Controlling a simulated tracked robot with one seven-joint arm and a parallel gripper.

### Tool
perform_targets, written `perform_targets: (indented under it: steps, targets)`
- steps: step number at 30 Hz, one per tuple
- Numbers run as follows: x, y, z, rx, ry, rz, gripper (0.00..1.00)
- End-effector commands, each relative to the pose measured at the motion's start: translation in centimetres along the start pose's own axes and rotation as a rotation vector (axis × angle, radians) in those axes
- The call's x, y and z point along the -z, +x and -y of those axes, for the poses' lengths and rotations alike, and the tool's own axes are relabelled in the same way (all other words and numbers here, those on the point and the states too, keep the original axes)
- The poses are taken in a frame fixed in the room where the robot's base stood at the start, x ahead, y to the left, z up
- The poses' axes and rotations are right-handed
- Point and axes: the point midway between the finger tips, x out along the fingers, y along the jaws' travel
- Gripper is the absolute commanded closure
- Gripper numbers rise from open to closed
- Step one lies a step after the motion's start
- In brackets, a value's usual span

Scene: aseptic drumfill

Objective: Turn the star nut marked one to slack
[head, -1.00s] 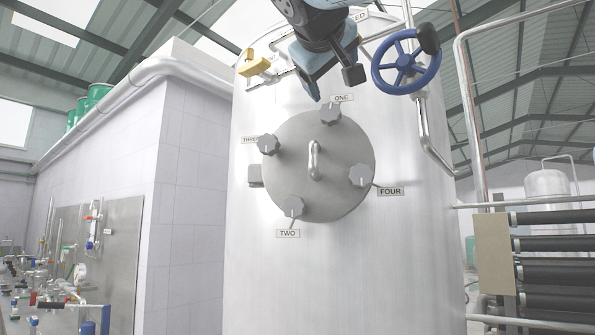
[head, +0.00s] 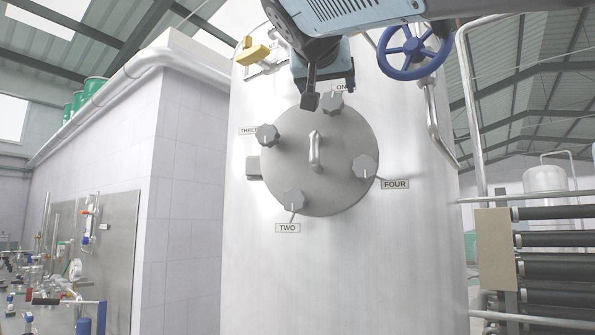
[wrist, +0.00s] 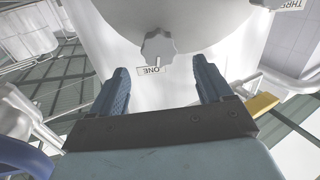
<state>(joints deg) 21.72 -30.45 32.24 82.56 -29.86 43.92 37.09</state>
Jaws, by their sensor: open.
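The star nut marked one (head: 332,102) is a grey lobed knob at the top of the round hatch cover (head: 318,180). Its ONE label (head: 341,87) is partly covered by my arm. My gripper (head: 310,100) is just up and left of this nut in the head view. In the wrist view the nut (wrist: 158,47) lies ahead, between the lines of the two blue fingers of my gripper (wrist: 162,78) and slightly beyond their tips. The fingers are wide apart with nothing between them. The ONE label (wrist: 152,69) shows upside down there.
Star nuts three (head: 267,135), two (head: 293,202) and four (head: 364,166) ring the cover, with a bar handle (head: 316,152) in its middle. A blue handwheel (head: 412,52) is at upper right. A yellow-handled valve (head: 253,54) is at upper left.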

Motion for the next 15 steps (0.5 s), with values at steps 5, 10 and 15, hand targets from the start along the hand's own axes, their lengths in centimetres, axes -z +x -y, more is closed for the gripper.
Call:
perform_targets:
  steps: [5, 10, 15]
  targets:
    - [0.0, 3.3, -0.1, -0.001, 0.001, 0.001, 0.21]
    - [0.0, 5.5, 0.0, 0.000, 0.000, -0.001, 0.21]
    - [0.0, 6.8, -0.1, 0.000, 0.000, 0.000, 0.21]
